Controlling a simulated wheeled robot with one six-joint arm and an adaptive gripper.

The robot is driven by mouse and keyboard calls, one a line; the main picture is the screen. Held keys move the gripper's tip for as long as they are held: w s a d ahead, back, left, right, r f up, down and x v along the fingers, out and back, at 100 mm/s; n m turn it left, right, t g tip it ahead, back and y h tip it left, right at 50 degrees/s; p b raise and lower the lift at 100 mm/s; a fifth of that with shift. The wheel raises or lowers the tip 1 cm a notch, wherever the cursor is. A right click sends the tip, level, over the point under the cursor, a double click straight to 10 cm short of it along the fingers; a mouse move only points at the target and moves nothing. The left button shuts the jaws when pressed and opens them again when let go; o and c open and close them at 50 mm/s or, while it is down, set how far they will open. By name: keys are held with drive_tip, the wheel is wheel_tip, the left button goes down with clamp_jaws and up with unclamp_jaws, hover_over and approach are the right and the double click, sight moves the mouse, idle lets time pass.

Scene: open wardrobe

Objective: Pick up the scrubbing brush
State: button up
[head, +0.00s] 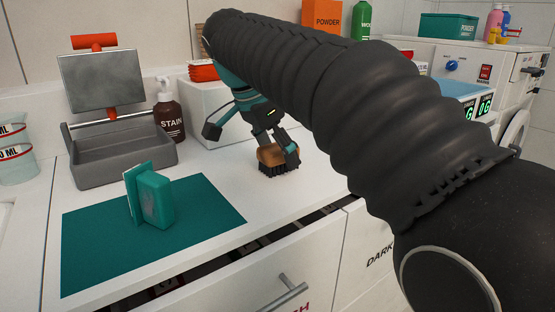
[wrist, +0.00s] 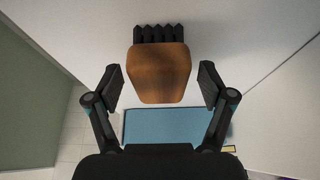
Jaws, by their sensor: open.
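The scrubbing brush (head: 271,157) has a brown wooden body and dark bristles. In the head view it stands bristles down on the white countertop, near its front edge. In the wrist view the brush (wrist: 160,72) lies centred between the two fingers, with bare gaps on both sides. My gripper (head: 251,145) is open at the brush. One finger is close to the brush's right side in the head view, but I cannot tell whether it touches. In the wrist view my gripper (wrist: 162,84) has its fingertips spread wider than the wooden body.
Behind are a grey tray (head: 110,172), a brown stain bottle (head: 169,115) and a white box (head: 208,98). A drawer (head: 235,290) below is slightly open. My arm hides part of the counter.

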drive_tip(key=shift+f, duration=0.15)
drive_tip(key=c, duration=1.3)
drive_tip(key=shift+r, duration=0.55)
drive_tip(key=r, duration=0.2)
drive_tip(key=d+r+p, duration=0.1)
drive_tip(key=shift+s+d+r, duration=0.1)
drive_tip(key=shift+r, duration=0.3)
drive_tip(key=s+d+r, duration=0.1)
drive_tip(key=d+r, duration=0.1)
drive_tip(key=d, duration=0.1)
drive_tip(key=s+d+r, duration=0.1)
drive_tip(key=d+r, duration=0.1)
drive_tip(key=d, duration=0.1)
drive_tip(key=s+d+r, duration=0.1)
drive_tip(key=d+r, duration=0.1)
drive_tip(key=d, duration=0.2)
drive_tip(key=shift+d+r, duration=0.1)
